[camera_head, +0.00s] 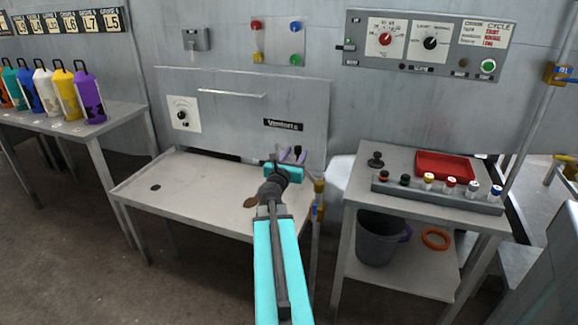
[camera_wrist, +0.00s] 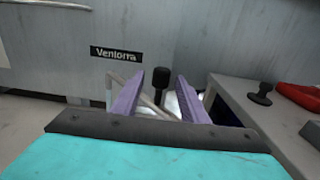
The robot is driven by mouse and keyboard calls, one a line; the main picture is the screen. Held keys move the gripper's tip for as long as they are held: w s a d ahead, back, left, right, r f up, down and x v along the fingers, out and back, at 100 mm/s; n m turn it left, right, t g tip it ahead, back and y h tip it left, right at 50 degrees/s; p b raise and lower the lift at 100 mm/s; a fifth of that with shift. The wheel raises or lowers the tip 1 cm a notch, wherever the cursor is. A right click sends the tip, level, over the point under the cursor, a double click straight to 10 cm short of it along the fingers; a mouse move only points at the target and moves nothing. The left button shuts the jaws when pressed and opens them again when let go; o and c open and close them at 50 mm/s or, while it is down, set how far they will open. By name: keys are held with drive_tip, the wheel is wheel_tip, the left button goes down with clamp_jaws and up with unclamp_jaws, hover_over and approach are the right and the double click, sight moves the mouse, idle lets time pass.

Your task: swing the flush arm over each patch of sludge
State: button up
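My gripper (camera_head: 292,156) is over the right part of the grey metal table (camera_head: 195,205), its two purple fingers apart with nothing seen held. In the wrist view the fingers (camera_wrist: 156,95) point at a black knob (camera_wrist: 160,74) on a stalk, which appears in the gap beyond them. A thin pale bar (camera_wrist: 151,102) shows below the knob. I cannot tell whether these are parts of the flush arm. A brown patch (camera_head: 251,202), which looks like sludge, lies on the table left of my arm. My arm hides part of the table.
A yellow and blue fitting (camera_head: 318,200) stands at the table's right edge. A side bench (camera_head: 415,207) to the right holds a red tray (camera_head: 445,165) and several small bottles, with a bucket (camera_head: 378,240) below. The tabletop's left side is clear except for a dark round spot (camera_head: 155,187).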

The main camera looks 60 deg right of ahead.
drive_tip(key=shift+v, duration=1.05)
drive_tip(key=shift+a+r+p, duration=0.15)
drive_tip(key=shift+p, duration=0.25)
drive_tip(key=p+v, duration=0.2)
drive_tip(key=p, duration=0.5)
drive_tip(key=shift+s+a+p, duration=0.2)
drive_tip(key=shift+a+p, duration=0.05)
drive_tip(key=shift+p, duration=0.1)
drive_tip(key=p, duration=0.3)
drive_tip(key=shift+a, duration=0.4)
drive_tip(key=p+v, duration=0.1)
drive_tip(key=p, duration=0.4)
drive_tip(key=shift+s+a, duration=0.1)
drive_tip(key=shift+a, duration=0.25)
idle(0.4)
